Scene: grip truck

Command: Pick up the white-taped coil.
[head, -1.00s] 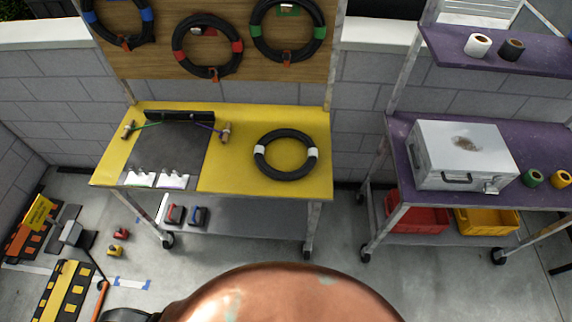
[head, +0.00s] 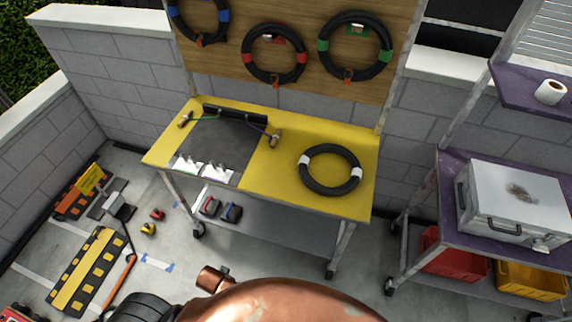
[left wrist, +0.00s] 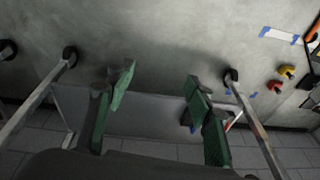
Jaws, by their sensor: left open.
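The white-taped coil (head: 331,148) is a black ring with two white tape bands. It lies flat on the right half of the yellow table (head: 267,188) in the head view. My left gripper (left wrist: 160,82) shows in the left wrist view with its green-padded fingers spread apart and nothing between them. Beyond the fingers are grey floor and the lower shelf and legs of a cart; the coil is not seen in that view. My right gripper is in neither view.
Coils with blue, red (head: 274,82) and green (head: 353,76) tape hang on the board above the table. A dark mat (head: 222,143) covers the table's left part. A metal case (head: 515,203) stands on the purple cart at right. A yellow-black ramp (head: 86,272) lies on the floor.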

